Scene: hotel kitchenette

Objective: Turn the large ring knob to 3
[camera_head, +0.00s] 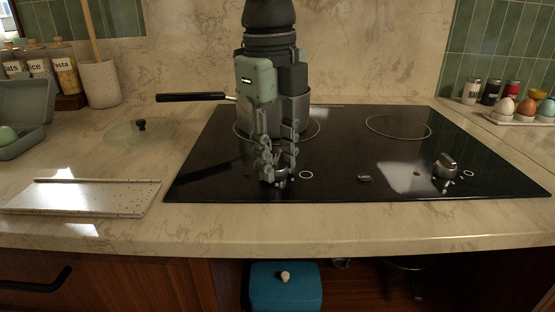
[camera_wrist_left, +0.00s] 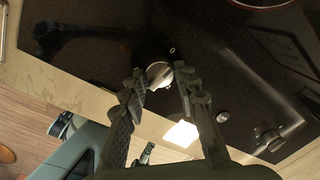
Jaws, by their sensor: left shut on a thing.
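The black glass hob (camera_head: 340,140) lies in the worktop with knobs along its front. My left gripper (camera_head: 278,176) reaches down from above at the hob's front left, its fingers closed around a silver knob (camera_head: 281,174). A white ring mark (camera_head: 307,175) is beside this knob, so I take it as the large ring knob. In the left wrist view the knob (camera_wrist_left: 160,74) shows between the fingertips (camera_wrist_left: 161,85). The fingers partly hide it, and I cannot read its setting. My right gripper is not in view.
A pan with a black handle (camera_head: 190,97) stands on the left ring behind my gripper. A small knob (camera_head: 365,178) and a larger silver knob (camera_head: 446,165) are to the right. A glass lid (camera_head: 141,125) and a pale speckled board (camera_head: 82,197) lie left. The right ring (camera_head: 398,127) is empty.

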